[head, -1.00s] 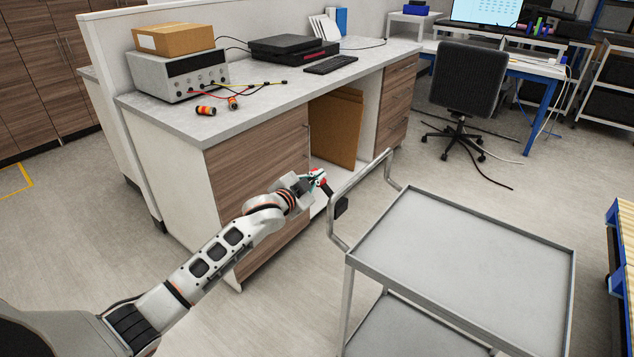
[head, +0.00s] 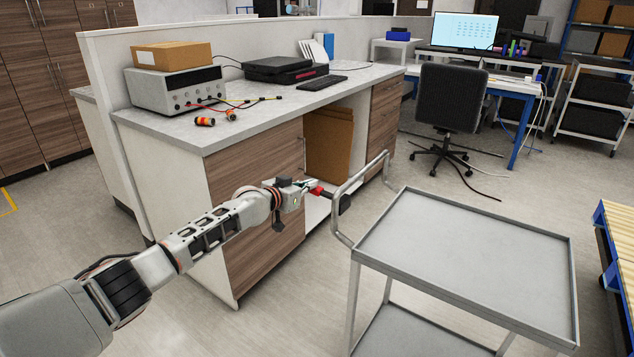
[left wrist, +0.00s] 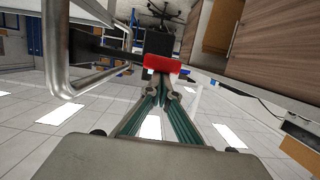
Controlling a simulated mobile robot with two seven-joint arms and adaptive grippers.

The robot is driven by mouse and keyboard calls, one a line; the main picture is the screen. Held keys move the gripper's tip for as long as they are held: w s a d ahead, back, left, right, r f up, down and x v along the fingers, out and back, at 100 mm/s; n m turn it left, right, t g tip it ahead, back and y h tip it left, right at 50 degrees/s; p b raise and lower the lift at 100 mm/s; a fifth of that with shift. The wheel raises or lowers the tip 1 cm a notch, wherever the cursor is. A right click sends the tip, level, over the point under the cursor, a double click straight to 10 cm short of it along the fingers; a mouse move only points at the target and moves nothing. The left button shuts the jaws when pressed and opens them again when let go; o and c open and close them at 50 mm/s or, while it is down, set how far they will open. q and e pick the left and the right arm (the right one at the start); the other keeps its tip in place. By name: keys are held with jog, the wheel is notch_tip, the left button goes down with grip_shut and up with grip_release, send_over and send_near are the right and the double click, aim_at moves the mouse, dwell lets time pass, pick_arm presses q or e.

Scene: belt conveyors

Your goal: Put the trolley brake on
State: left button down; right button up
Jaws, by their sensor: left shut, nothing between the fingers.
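The grey metal trolley (head: 465,262) stands at the right of the head view, its tubular handle (head: 334,222) on its left side. A brake lever with a red end (head: 317,191) and a black part (head: 345,203) sits by the handle. My left gripper (head: 308,186) is shut and empty, its tips at the red end. My right gripper is not in view.
A wood-fronted workbench (head: 255,190) stands close behind my left arm. The handle tube (left wrist: 55,60) is close on the left in the wrist view. An office chair (head: 447,105) stands behind the trolley. A blue-framed pallet (head: 612,250) is at the right edge.

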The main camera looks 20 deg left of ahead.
aim_at(310, 192)
pick_arm(q)
jog(key=f+b, duration=0.1)
jog(key=f+n+b, duration=0.1)
jog(key=f, duration=0.1)
jog(key=shift+w+a, duration=0.1)
jog(key=shift+a, duration=0.1)
jog(key=shift+f+n+h+b, duration=0.15)
jog(key=shift+n+h+b, duration=0.25)
jog(key=shift+n+b, duration=0.1)
jog(key=shift+f+n+b, duration=0.3)
jog(key=shift+f+b, duration=0.2)
jog(key=shift+b, duration=0.4)
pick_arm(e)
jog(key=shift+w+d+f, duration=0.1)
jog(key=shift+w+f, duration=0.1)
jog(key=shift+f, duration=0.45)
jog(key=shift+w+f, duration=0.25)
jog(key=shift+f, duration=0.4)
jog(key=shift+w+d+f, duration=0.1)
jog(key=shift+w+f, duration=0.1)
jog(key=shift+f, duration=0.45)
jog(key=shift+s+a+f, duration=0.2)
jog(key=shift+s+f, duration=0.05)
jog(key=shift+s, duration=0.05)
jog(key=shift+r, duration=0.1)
